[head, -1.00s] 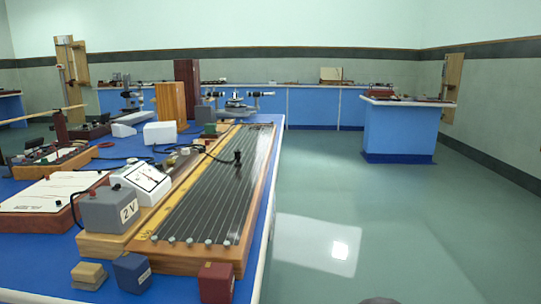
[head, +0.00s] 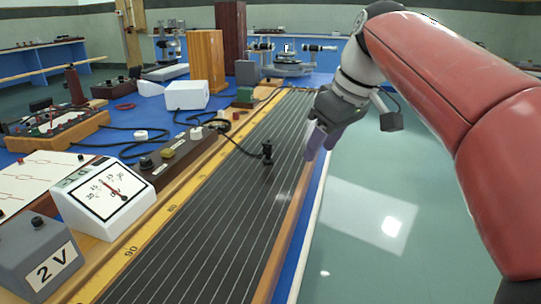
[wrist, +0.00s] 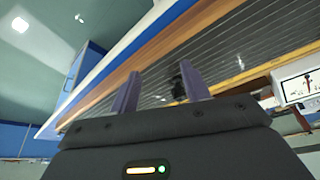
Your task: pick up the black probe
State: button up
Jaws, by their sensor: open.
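The black probe (head: 267,152) stands upright on the dark wire board (head: 215,215), with a black cable running from it to the left. My gripper (head: 318,143) is above the board's right edge, to the right of the probe and apart from it, with its fingers pointing down. In the wrist view my gripper (wrist: 157,92) shows two purple fingers spread apart with nothing held between them. The probe also shows in the wrist view (wrist: 178,88), dark and partly hidden behind the right finger.
A white meter (head: 105,200) and a grey 2 V box (head: 38,258) stand along the board's left side. A brown switch block (head: 178,155) is left of the probe. A wooden block (head: 206,60) and an optical instrument (head: 290,62) stand farther back. Open floor lies right of the bench.

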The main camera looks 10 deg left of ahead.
aim_at(271, 143)
jog(key=w+a+n, duration=0.1)
jog(key=a+n, duration=0.1)
jog(key=w+a+r+n+g, duration=0.1)
jog(key=w+a, duration=0.1)
jog(key=a, duration=0.1)
jog(key=w+a+n, duration=0.1)
jog(key=a+n, duration=0.1)
jog(key=a, duration=0.1)
jog(key=shift+w+r+n+g+y, duration=0.15)
jog(key=shift+r+n+g+y, duration=0.15)
jog(key=shift+r+g+y, duration=0.1)
jog(key=b+x, duration=0.1)
jog(key=x, duration=0.6)
jog(key=shift+w+a+f+b, duration=0.15)
jog(key=shift+w+a+b, duration=0.05)
jog(key=shift+b, duration=0.2)
grip_shut()
